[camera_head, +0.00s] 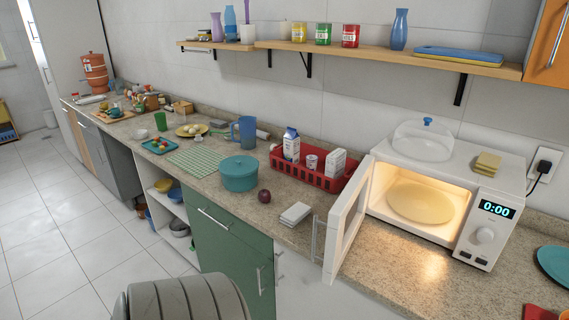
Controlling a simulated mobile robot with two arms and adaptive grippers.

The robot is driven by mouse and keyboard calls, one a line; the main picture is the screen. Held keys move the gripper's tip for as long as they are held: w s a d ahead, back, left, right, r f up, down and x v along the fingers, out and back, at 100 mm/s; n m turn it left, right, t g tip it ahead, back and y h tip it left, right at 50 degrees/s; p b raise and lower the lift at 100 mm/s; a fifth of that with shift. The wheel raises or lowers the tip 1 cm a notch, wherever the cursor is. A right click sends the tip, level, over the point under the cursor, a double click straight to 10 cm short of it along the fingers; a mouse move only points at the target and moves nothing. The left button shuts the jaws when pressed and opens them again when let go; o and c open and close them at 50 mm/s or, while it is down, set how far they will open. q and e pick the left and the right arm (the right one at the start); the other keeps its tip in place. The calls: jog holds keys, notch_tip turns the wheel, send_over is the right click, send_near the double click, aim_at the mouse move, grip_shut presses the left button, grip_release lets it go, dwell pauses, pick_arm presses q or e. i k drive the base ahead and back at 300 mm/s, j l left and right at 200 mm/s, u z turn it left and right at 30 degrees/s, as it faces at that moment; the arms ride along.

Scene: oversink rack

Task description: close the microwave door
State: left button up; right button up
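The white microwave (510,178) stands on the granite counter at the right, its cavity lit and a round plate (420,203) inside. Its door (347,222) is open, hinged on the left side and swung out toward the front edge of the counter. The door handle (316,240) is on the door's outer, left-facing side. The display reads 0:00. Neither of my grippers is in view.
A glass dome (422,142) and yellow sponges (487,163) sit on the microwave. Left of the door are white stacked items (295,214), a red onion (264,196), a red basket (310,177) and a teal pot (239,174). Bare counter lies before the microwave. A grey ribbed object (185,300) is at bottom.

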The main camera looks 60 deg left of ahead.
aim_at(346, 216)
jog(key=k+j+u, duration=0.2)
jog(key=j, duration=0.15)
jog(key=j+u, duration=0.2)
jog(key=k+j+u, duration=0.2)
jog(key=j, duration=0.3)
jog(key=j+u, duration=0.15)
jog(key=j, duration=0.2)
